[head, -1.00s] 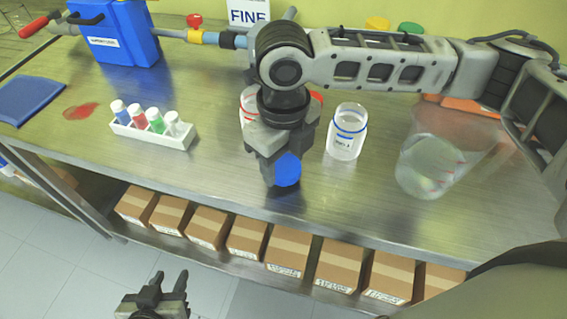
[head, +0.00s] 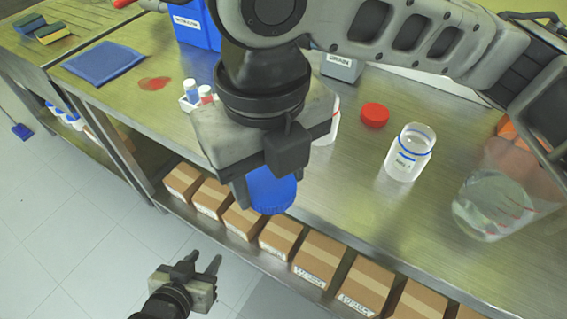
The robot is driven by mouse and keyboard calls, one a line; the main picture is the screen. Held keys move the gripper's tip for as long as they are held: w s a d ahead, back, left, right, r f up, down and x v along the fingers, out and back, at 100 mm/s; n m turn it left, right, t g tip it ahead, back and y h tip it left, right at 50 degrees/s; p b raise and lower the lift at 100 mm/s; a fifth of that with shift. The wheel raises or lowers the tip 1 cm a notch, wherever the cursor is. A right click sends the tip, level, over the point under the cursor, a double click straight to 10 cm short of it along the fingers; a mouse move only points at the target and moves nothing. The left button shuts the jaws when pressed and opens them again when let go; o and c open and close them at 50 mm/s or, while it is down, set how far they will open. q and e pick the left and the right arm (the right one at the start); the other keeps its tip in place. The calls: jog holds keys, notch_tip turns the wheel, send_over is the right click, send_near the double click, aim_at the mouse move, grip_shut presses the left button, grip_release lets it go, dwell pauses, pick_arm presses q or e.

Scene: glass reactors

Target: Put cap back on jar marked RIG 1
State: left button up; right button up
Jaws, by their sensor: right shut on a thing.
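My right gripper (head: 266,180) is shut on a blue cap (head: 270,194) and holds it in the air at the bench's front edge, left of the jars. A clear open jar with a blue ring (head: 408,153) stands upright on the bench to the right; its small label is too blurred to read surely. A second jar with red marking (head: 331,128) is mostly hidden behind my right gripper. A red cap (head: 374,115) lies on the bench between the two jars. My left gripper (head: 200,264) is open and empty, low over the floor in front of the bench.
A large clear beaker (head: 493,204) stands right of the blue-ringed jar. A vial rack (head: 187,104), partly hidden, a blue folded cloth (head: 104,62) and a red spill (head: 154,83) are to the left. Cardboard boxes (head: 318,258) line the shelf below.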

dwell(0.3)
jog(key=w+d+n, duration=0.5)
jog(key=d+n, duration=0.4)
jog(key=n, duration=0.6)
jog(key=w+d+f+n, duration=0.1)
jog(key=w+d+n, duration=0.4)
jog(key=d+n, duration=0.5)
jog(key=n, duration=0.5)
jog(key=shift+w+f, duration=0.15)
jog(key=shift+w, duration=0.2)
